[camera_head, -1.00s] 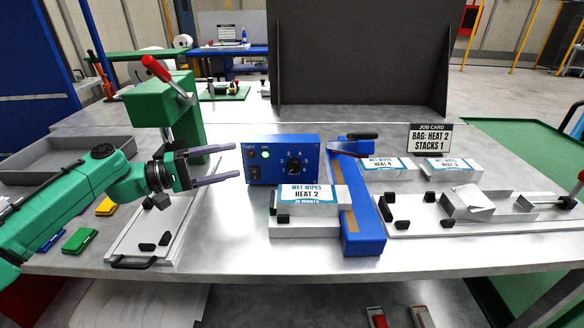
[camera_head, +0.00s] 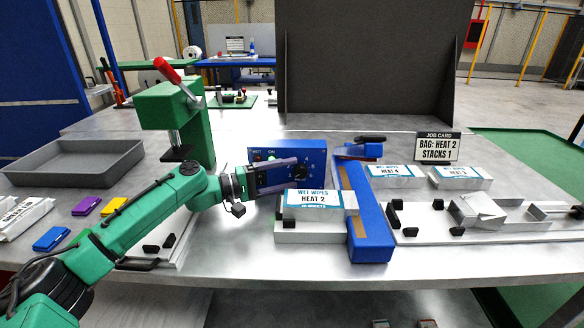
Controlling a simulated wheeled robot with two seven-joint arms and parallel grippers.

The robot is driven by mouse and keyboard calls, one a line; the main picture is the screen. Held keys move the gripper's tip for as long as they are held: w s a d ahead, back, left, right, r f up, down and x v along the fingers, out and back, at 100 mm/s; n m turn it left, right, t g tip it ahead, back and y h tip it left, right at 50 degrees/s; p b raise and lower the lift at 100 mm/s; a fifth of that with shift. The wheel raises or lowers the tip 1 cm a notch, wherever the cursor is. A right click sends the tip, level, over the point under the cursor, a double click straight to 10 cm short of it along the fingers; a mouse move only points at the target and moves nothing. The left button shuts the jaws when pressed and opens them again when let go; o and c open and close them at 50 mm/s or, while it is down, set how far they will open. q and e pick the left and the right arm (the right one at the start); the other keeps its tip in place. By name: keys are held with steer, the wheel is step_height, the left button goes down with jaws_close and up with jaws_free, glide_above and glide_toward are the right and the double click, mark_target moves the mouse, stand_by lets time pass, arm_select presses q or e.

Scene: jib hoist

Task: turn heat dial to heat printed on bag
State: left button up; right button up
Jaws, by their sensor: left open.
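The blue control box (camera_head: 315,150) stands on the table behind the sealer, with a black heat dial (camera_head: 300,173) and white numbers on its front. A green light glows beside "ON". My left gripper (camera_head: 303,171) reaches across the front of the box, open, its fingertips beside the dial. I cannot tell whether they touch it. The fingers cover part of the box front, and the dial's setting is unclear. The bag (camera_head: 318,198) reads "WET WIPES HEAT 2" and lies on a grey block. The job card (camera_head: 437,146) reads "BAG: HEAT 2 STACKS 1". My right gripper is not in view.
The blue sealer bar (camera_head: 370,225) stands right of the bag. Two more bags, one marked "HEAT 4" (camera_head: 391,174), lie further right. A green press (camera_head: 172,115) with a red lever stands at left, near a grey tray (camera_head: 75,163). A dark panel (camera_head: 365,70) rises behind.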

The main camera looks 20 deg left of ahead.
mark_target(297, 168)
arm_select(q)
steer(key=shift+x, duration=0.85)
jaws_close()
steer(key=shift+r+p, duration=0.2)
steer(key=shift+p, duration=0.55)
step_height(297, 168, up, 2)
steer(key=g+y+p, duration=0.1)
steer(key=p, duration=0.5)
steer(key=m+g+y+p, duration=0.1)
steer(key=y+p, duration=0.1)
steer(key=p, duration=0.4)
steer(key=shift+d, duration=0.15)
steer(key=g+y+p, duration=0.1)
steer(key=y+p, duration=0.1)
steer(key=p, duration=0.3)
steer(key=m+y+p, duration=0.1)
steer(key=y+p, duration=0.1)
steer(key=p, duration=0.4)
steer(key=shift+d+f+m+g, duration=0.2)
steer(key=shift+m+g, duration=0.1)
steer(key=shift+g, duration=0.1)
steer(key=shift+f+y+p, duration=0.15)
steer(key=shift+y+p, duration=0.45)
steer(key=shift+p, duration=0.15)
